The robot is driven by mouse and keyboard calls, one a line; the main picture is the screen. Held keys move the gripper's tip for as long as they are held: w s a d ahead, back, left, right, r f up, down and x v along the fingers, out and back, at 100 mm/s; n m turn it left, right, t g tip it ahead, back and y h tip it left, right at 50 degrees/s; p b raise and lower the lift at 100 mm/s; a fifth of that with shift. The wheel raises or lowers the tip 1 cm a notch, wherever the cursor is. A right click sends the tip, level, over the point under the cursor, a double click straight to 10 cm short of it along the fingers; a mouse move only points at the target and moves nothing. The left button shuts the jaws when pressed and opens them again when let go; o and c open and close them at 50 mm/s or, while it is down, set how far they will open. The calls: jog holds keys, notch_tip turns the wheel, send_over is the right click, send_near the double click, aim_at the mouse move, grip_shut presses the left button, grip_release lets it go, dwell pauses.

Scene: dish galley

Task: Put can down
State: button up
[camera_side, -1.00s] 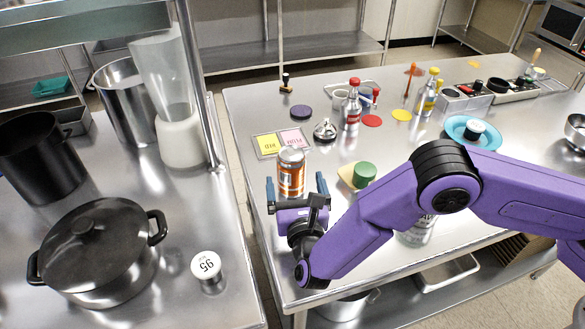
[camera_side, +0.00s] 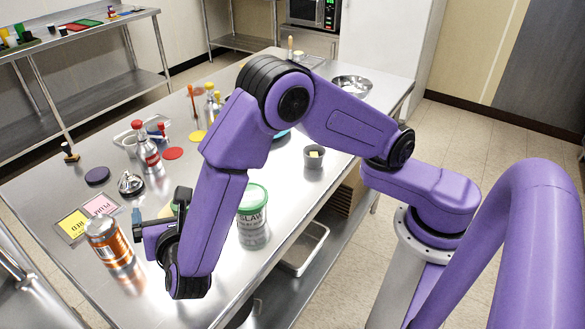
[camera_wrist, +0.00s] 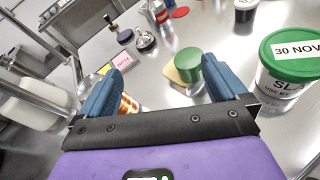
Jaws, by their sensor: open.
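The orange and silver can (camera_side: 107,243) stands upright on the steel table in the side view, near its left front edge. My gripper (camera_side: 155,212) is just to the right of the can, apart from it, open and empty. In the wrist view my gripper (camera_wrist: 163,78) has its two blue fingers spread wide. Part of the can (camera_wrist: 128,105) shows beside the left finger, which hides most of it.
Yellow and pink cards (camera_side: 87,216) lie behind the can, with a service bell (camera_side: 131,184) nearby. A green-lidded tub (camera_side: 253,215) stands to the right of my gripper. A green-topped item (camera_wrist: 187,66) is ahead between the fingers. A red-capped bottle (camera_side: 147,150) stands farther back.

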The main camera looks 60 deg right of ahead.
jog(key=s+d+r+m+g+y, duration=0.1)
jog(key=s+d+r+m+g, duration=0.1)
jog(key=s+d+m+g, duration=0.45)
jog(key=s+d+r+m+g, duration=0.2)
jog(key=s+d+r, duration=0.15)
jog(key=d, duration=0.55)
jog(key=s+d+m+g+y, duration=0.2)
jog(key=s+d+m+y, duration=0.1)
jog(key=s, duration=0.5)
jog(key=s+d+m+g+y, duration=0.2)
jog(key=s+d+m+y, duration=0.1)
jog(key=s, duration=0.5)
jog(key=shift+s+d+r+m, duration=0.35)
jog(key=shift+d+r+m, duration=0.1)
jog(key=shift+d+m, duration=0.15)
jog(key=shift+g, duration=0.25)
